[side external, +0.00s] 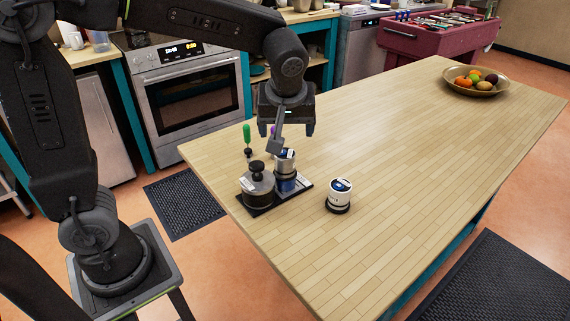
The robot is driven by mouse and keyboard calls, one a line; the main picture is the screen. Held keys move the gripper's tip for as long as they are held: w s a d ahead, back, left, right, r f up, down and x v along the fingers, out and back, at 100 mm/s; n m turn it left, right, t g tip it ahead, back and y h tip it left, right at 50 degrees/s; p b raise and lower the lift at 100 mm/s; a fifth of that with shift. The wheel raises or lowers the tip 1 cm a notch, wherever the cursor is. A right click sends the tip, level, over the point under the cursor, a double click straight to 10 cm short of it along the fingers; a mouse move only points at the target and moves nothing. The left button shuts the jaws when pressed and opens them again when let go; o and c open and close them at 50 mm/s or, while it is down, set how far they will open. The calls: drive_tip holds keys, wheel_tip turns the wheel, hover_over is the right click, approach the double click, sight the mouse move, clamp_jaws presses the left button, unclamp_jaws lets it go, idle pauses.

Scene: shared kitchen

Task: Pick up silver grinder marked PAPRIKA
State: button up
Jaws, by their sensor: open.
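My gripper (286,130) points down above the table, its jaws open and empty. Below it stands a silver and blue cylindrical grinder (287,182) with a pale label on top, on a dark tray (305,188). A wider silver container with a black knob (258,188) stands beside it on the left, with a pale label. A white and dark cylinder (339,194) stands apart on the right, on the bare table. The lettering is too small to read, so I cannot tell which one says PAPRIKA. A slanted grey piece (277,138) shows between the fingers and the silver and blue grinder; I cannot tell what it belongs to.
A green-handled item (247,136) stands behind the tray, with a small purple one (273,130) partly hidden near my gripper. A fruit bowl (450,87) sits at the far end of the wooden table (400,150). The table's middle and right are clear.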

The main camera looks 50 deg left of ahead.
sight(285, 153)
drive_tip(key=x, duration=1.3)
drive_tip(key=shift+a+f, duration=0.15)
drive_tip(key=shift+f, duration=0.05)
drive_tip(key=shift+r, duration=0.1)
drive_tip(key=c, duration=1.3)
